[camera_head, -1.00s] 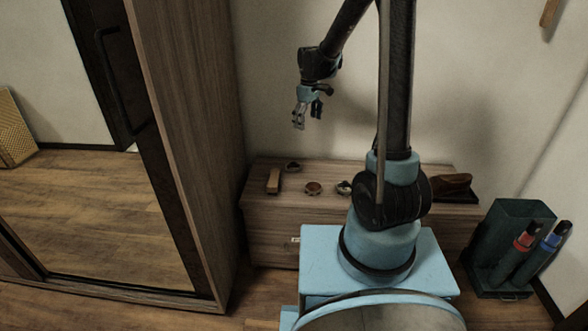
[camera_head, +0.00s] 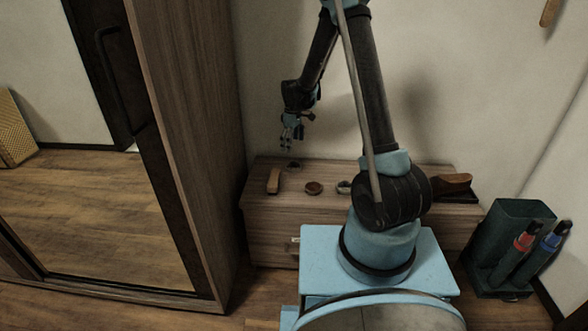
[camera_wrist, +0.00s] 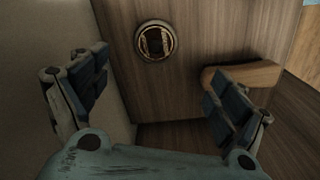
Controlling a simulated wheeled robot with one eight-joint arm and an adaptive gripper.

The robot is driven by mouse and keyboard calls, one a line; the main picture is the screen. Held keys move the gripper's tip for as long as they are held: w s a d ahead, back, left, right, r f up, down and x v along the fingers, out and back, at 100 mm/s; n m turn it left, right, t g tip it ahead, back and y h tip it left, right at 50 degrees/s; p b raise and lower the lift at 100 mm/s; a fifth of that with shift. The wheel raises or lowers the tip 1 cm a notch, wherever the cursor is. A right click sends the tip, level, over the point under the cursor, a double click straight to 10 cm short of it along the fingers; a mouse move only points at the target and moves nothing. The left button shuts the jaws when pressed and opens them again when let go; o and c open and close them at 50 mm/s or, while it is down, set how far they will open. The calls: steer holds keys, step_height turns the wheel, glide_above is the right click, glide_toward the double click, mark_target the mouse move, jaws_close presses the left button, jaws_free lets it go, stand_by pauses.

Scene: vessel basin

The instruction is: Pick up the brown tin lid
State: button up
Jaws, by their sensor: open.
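A small round brown piece, which looks like the brown tin lid (camera_head: 314,188), lies flat on top of the wooden bench (camera_head: 320,211), right of a wooden block. My gripper (camera_head: 292,146) hangs above the back left of the bench, by the wall, apart from the lid and up and left of it in the head view. It is open and empty, its two fingers (camera_wrist: 155,105) wide apart in the wrist view. A round tin-like thing (camera_wrist: 156,41) with a pale rim and dark middle shows there; I cannot tell whether it is the lid.
The wooden block (camera_head: 274,181) also shows in the wrist view (camera_wrist: 255,75). A small dark item (camera_head: 294,165) sits by the wall, a ring-like item (camera_head: 343,187) right of the lid. A brush-like brown thing (camera_head: 452,184) is farther right. A tall wardrobe (camera_head: 190,130) borders the left.

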mark_target(294, 162)
step_height(294, 162, down, 6)
steer(key=shift+f, duration=0.1)
steer(key=shift+w+d+f, duration=0.15)
steer(key=shift+w+f, duration=0.05)
steer(key=shift+f, duration=1.1)
steer(key=shift+w+d+f, duration=0.15)
steer(key=shift+f, duration=1.1)
steer(key=c, duration=0.9)
